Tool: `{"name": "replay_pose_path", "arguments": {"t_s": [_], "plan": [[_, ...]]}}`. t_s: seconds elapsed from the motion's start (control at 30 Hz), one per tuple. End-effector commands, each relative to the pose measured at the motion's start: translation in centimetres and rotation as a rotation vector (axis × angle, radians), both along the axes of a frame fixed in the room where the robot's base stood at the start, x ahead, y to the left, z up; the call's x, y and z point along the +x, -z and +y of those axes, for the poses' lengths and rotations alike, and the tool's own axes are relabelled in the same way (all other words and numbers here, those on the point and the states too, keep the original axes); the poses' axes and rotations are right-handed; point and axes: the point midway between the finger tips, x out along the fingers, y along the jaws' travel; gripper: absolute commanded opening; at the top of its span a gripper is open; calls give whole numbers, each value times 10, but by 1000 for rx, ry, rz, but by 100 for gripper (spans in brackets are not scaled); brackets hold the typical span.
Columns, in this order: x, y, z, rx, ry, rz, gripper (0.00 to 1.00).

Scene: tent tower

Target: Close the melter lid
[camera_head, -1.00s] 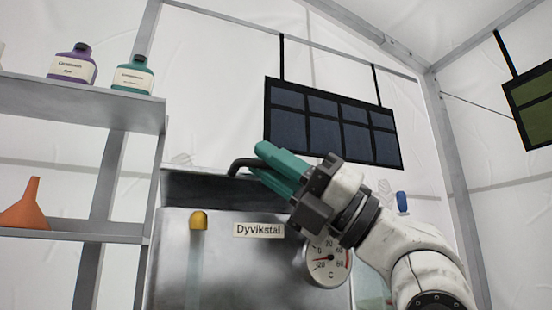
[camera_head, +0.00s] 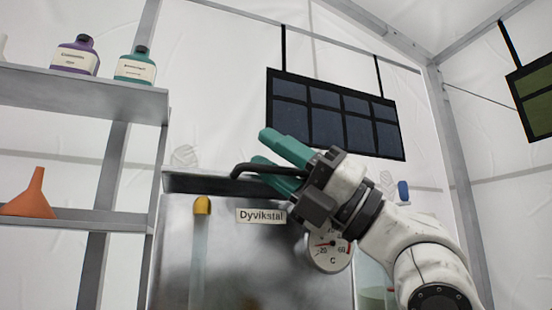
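The melter (camera_head: 240,260) is a grey metal box with a "Dyvikstal" label (camera_head: 261,216) and a yellow tab (camera_head: 202,205). Its lid (camera_head: 200,184) shows as a thin dark strip along the top, looking nearly level; I cannot tell whether it is fully down. A black bar handle (camera_head: 250,168) stands at the lid. My gripper (camera_head: 262,148), with teal fingers, is at this handle. The fingers are spread, and the bar runs between them in this view. The gripper body hides the handle's right end and part of the lid.
A round dial gauge (camera_head: 328,252) sits on the melter's right front, partly behind my gripper. Shelves (camera_head: 90,97) at left hold purple (camera_head: 75,55) and green (camera_head: 135,66) bottles and an orange funnel (camera_head: 30,198). A dark panel (camera_head: 335,115) hangs behind.

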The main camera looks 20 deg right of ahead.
Motion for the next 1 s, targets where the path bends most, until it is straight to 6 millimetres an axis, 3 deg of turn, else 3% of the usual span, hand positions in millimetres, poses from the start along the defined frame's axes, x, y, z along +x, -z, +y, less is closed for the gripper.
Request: {"name": "replay_pose_path", "arguments": {"t_s": [0.17,0.7,1.0], "plan": [[-3,5,-7,0,3,-1,36],[-39,56,-71,5,7,-8,36],[-43,63,-78,2,1,-3,36]]}}
